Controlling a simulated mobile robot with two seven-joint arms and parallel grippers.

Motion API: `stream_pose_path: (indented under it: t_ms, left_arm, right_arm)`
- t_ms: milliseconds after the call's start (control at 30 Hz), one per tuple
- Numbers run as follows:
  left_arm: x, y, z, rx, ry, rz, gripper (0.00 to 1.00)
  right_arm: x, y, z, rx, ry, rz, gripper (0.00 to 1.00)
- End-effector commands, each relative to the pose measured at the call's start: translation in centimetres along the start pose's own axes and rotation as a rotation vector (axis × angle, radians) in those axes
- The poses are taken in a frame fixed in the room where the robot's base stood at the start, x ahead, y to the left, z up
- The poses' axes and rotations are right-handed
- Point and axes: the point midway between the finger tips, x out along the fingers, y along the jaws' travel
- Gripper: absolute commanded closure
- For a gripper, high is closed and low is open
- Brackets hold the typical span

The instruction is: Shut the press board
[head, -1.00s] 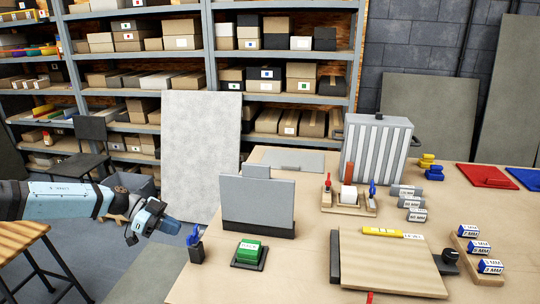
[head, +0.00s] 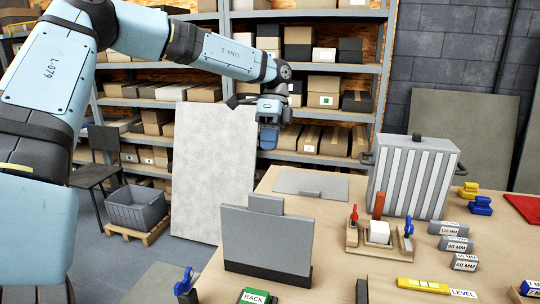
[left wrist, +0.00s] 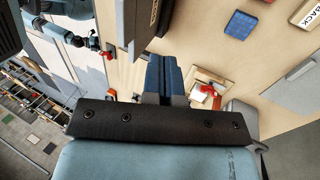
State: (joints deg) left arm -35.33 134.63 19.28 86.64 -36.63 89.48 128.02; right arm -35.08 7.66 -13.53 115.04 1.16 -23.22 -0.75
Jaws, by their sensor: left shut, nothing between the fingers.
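What I take for the press board (head: 262,237) is a grey panel standing upright in a black base on the tan table, with a smaller grey tab rising behind its top edge. My left gripper (head: 268,138) is shut and empty. In the head view it points down, above and beyond the panel's top edge, with a visible gap between them. In the left wrist view its blue fingers (left wrist: 163,78) lie side by side over the table, with nothing between them.
Shelves (head: 230,97) line the back.

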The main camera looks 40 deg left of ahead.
Motion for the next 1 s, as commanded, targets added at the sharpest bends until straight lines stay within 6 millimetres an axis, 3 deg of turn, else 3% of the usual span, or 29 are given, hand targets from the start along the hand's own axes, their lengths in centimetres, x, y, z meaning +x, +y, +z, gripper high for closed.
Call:
stream_pose_path:
  t_ms: [400,667,1000]
  left_arm:
    - [8.7,0.1,0.1,0.002,0.003,0.006,1.0]
    - [9.5,3.3,0.0,0.003,0.004,0.0,1.0]
    - [9.9,3.8,0.1,0.001,0.003,0.0,1.0]
  right_arm:
    - [-0.6,0.2,-0.8,-0.009,0.008,0.005,0.57]
    - [-1.0,0.2,-1.2,-0.018,0.009,0.005,0.57]
    - [-1.0,0.2,-0.9,-0.02,0.006,0.004,0.57]
